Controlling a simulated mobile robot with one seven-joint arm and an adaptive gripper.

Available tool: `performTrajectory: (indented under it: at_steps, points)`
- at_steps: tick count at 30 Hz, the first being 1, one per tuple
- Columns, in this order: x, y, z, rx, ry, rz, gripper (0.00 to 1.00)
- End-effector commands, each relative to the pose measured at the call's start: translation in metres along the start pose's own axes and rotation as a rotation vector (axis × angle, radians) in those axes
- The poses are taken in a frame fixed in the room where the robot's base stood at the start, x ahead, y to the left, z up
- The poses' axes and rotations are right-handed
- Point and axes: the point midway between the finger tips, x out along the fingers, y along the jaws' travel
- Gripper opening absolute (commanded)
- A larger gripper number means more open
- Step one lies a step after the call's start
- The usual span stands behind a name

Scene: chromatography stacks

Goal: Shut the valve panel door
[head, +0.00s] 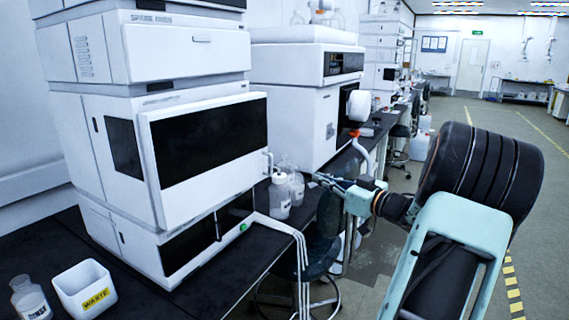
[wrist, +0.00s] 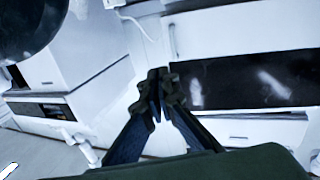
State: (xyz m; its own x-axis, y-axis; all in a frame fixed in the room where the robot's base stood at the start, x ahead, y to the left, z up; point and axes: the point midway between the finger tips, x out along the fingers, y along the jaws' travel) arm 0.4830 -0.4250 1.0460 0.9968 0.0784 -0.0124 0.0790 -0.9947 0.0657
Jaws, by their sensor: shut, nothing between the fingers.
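The valve panel door (head: 205,195) is most likely the white front with a large dark window on the middle module of the near stack (head: 85,160). Its left and top edges seem to stand slightly proud of the housing; I cannot tell how far it is open. My gripper (head: 318,180) is to the right of this door, apart from it, near the bottles in the picture. In the wrist view my gripper (wrist: 158,80) has its dark fingertips together with nothing between them. Behind them is a white front with a dark window (wrist: 240,80); I cannot tell which module it is.
Clear bottles (head: 280,195) stand right of the near stack. A waste bin (head: 85,290) and a bottle (head: 30,300) are at the lower left. A second instrument (head: 300,110) stands behind. A stool (head: 322,240) is beside the bench edge. Floor is open at right.

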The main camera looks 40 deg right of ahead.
Motion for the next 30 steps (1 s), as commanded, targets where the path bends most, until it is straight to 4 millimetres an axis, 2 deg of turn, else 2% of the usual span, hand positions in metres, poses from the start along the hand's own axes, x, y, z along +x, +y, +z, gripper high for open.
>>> performTrajectory:
  at_steps: [1,3,7,10,24,30]
  points:
    - [-0.001,-0.012,-0.001,0.027,-0.002,-0.013,0.00]
    - [-0.002,-0.023,-0.001,0.053,-0.004,-0.027,0.00]
    - [0.003,-0.031,0.000,0.068,-0.004,-0.038,0.00]
    - [0.015,-0.031,0.001,0.068,-0.003,-0.039,0.00]
    - [0.110,-0.034,0.002,0.066,-0.002,-0.038,0.00]
    - [0.133,-0.034,0.001,0.067,-0.004,-0.036,0.00]
